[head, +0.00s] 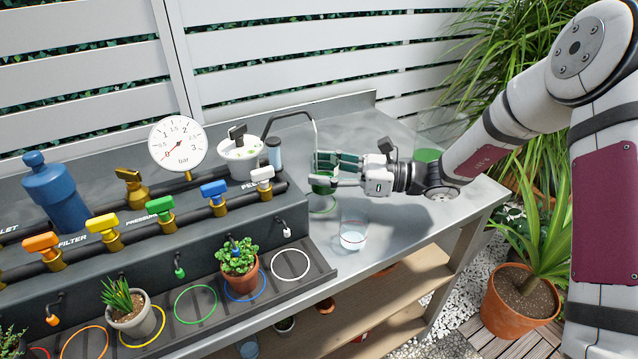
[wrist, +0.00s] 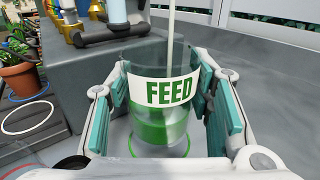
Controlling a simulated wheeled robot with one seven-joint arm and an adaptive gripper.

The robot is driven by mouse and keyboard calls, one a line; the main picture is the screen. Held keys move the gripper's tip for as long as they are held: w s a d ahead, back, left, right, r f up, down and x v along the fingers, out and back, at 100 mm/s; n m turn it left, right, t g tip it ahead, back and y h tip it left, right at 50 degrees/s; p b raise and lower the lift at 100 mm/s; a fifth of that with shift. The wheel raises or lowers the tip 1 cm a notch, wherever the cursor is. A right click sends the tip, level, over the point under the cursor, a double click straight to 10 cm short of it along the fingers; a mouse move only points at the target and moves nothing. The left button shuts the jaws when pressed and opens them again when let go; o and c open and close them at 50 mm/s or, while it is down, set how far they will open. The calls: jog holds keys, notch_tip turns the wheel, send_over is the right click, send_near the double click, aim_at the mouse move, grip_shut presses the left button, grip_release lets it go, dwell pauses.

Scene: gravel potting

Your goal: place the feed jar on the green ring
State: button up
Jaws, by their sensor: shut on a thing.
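The feed jar (wrist: 161,120) is clear, with green contents low inside and a white label reading FEED. It stands upright between the teal pads of my gripper (wrist: 160,88), which is shut on it. In the head view my gripper (head: 322,171) reaches from the right, and the jar (head: 322,188) is partly hidden by the fingers. A green ring (head: 325,211) is marked on the bench just under the jar; its edge also shows around the jar's base in the wrist view (wrist: 131,146). I cannot tell whether the base touches the bench.
Another green ring (head: 195,319) is on the dark tray, beside potted plants (head: 239,257). A clear beaker of liquid (head: 352,238) stands in front of my gripper. A bent pipe (head: 314,128) rises behind the jar. A white lidded pot (head: 240,158) stands behind left.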

jog(key=shift+a, duration=0.3)
jog(key=shift+a+f+b, duration=0.15)
jog(key=shift+f+b, duration=0.1)
jog(key=shift+f, duration=0.6)
jog(key=shift+a+f+b, duration=0.15)
jog(key=shift+f+b, duration=0.05)
jog(key=shift+f, duration=0.65)
jog(key=shift+f, duration=0.15)
jog(key=o, duration=1.3)
jog(key=shift+d, duration=0.25)
jog(key=d, duration=0.7)
jog(key=d+p, duration=0.1)
jog(key=d, duration=0.3)
jog(key=shift+s+d, duration=0.25)
jog(key=shift+s, duration=0.1)
